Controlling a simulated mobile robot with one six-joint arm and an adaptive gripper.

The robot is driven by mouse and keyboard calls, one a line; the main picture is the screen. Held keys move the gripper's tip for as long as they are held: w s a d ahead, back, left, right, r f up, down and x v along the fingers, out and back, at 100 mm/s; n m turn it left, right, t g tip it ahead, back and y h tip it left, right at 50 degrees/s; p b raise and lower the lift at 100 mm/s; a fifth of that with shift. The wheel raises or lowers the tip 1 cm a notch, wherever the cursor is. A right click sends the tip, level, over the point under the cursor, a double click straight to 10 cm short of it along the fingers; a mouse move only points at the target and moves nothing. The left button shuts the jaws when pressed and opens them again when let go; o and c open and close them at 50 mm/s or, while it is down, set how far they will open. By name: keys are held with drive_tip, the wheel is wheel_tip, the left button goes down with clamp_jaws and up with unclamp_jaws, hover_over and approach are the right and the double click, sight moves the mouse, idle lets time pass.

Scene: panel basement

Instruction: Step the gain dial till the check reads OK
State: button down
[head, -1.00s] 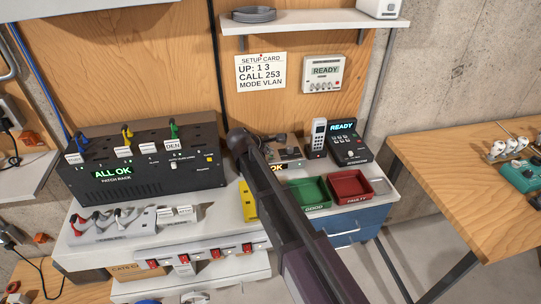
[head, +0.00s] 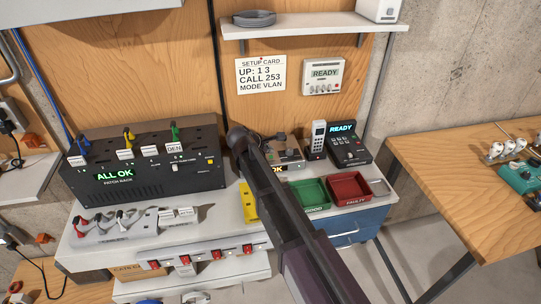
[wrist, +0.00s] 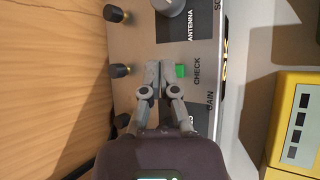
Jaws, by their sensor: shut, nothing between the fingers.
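In the wrist view the grey panel (wrist: 205,70) carries the printed words ANTENNA, CHECK and GAIN. A small green button (wrist: 181,71) sits beside CHECK, just right of my gripper (wrist: 159,66), which is shut and empty over the panel. I cannot tell whether the fingertips touch it. A grey knob (wrist: 172,6) shows by ANTENNA. The gain dial is not clearly visible; my gripper and wrist cover much of the GAIN end. In the head view my arm partly hides the unit (head: 290,152). Its amber display (head: 280,168) shows the letters OK.
Dark knobs with brass bases (wrist: 118,70) line the panel's wall side. A yellow meter (head: 248,203) lies near the unit. Green (head: 308,209) and red (head: 350,203) trays stand in front. A handset (head: 318,138) and a READY phone base (head: 346,143) stand to the right.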

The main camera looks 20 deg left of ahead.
sight(270, 157)
drive_tip(key=shift+r, duration=0.1)
drive_tip(key=shift+r+p, duration=2.45)
drive_tip(key=shift+p, duration=0.05)
drive_tip(key=shift+d+f, duration=0.1)
drive_tip(key=s+d+f+m+g, duration=0.1)
drive_tip(key=d+m, duration=0.2)
drive_tip(key=d, duration=0.5)
drive_tip(key=s+d+f+m+g, duration=0.1)
drive_tip(key=d+m, duration=0.3)
drive_tip(key=d, duration=0.5)
drive_tip(key=s+d+f+m+g, duration=0.2)
drive_tip(key=d+m+g, duration=0.1)
drive_tip(key=d, duration=0.6)
drive_tip(key=shift+d+m, duration=0.1)
drive_tip(key=shift+m, duration=0.4)
drive_tip(key=s+d+m+g+y, duration=0.1)
drive_tip(key=s+d+m, duration=0.4)
drive_tip(key=d, duration=0.3)
drive_tip(key=s+d+f+m+g+y, duration=0.1)
drive_tip(key=s+d+m+g+y, duration=0.1)
drive_tip(key=s+d+m, duration=0.4)
drive_tip(key=s+d, duration=0.1)
drive_tip(key=d, duration=0.2)
drive_tip(key=shift+s+d+f+y, duration=0.15)
drive_tip(key=shift+s+f+y, duration=0.15)
drive_tip(key=shift+s, duration=0.05)
